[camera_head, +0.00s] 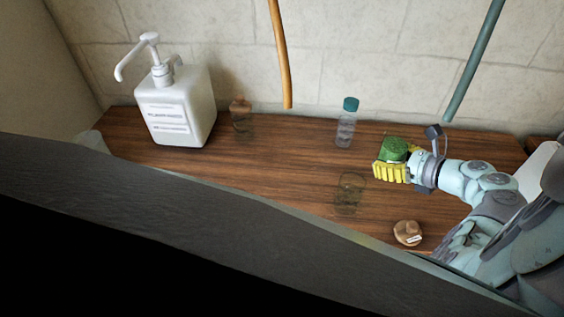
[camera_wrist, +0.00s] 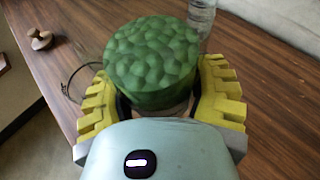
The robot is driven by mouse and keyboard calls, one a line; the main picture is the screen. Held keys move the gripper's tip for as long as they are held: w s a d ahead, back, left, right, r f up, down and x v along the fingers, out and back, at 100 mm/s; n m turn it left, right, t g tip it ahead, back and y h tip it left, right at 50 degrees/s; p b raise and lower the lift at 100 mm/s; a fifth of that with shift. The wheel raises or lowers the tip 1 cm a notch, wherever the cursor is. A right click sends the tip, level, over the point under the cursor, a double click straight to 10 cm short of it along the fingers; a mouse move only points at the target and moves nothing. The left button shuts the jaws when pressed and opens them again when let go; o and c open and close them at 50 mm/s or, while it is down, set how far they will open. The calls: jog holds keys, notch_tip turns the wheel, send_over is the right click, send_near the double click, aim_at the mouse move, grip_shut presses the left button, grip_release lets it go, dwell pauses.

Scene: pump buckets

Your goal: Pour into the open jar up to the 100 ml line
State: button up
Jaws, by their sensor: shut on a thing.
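My gripper (camera_head: 391,166), with yellow ribbed fingers, is shut around a green cylinder (camera_head: 394,148) above the right part of the table. In the wrist view the green cylinder (camera_wrist: 152,60) sits between both fingers, its pebbled green top facing the camera. I cannot tell whether that top is a lid or contents. The open clear jar (camera_head: 349,194) stands on the table, left of and nearer than my gripper. Only part of its rim shows in the wrist view (camera_wrist: 72,88). Its 100 ml line and contents cannot be made out. A brown knobbed lid (camera_head: 408,233) lies near the front edge.
A white pump container (camera_head: 177,106) stands at the back left. A brown-lidded clear jar (camera_head: 241,119) and a teal-capped clear bottle (camera_head: 346,124) stand along the back. An orange hose (camera_head: 281,55) and a teal hose (camera_head: 475,60) hang down. The wooden table's (camera_head: 270,165) middle is clear.

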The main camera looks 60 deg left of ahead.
jog(key=shift+s+a+r+n+t+h+b, duration=0.1)
jog(key=shift+s+r+n+t+h+b, duration=0.25)
jog(key=shift+b, duration=0.55)
jog(key=shift+s+a+n+t+h+b, duration=0.1)
jog(key=shift+s+n+t+b, duration=0.1)
jog(key=shift+n+t+b, duration=0.4)
jog(key=shift+s+r+n+p, duration=0.25)
jog(key=shift+r+p, duration=0.15)
jog(key=shift+r, duration=0.1)
jog(key=shift+s+r+n+t, duration=0.15)
jog(key=shift+r+n+t, duration=0.1)
jog(key=shift+n+t, duration=0.15)
jog(key=shift+s+a+f+n+t, duration=0.1)
jog(key=shift+s+f+n+t, duration=0.25)
jog(key=shift+f+n+t, duration=0.2)
jog(key=shift+f+h, duration=0.1)
jog(key=shift+h, duration=0.15)
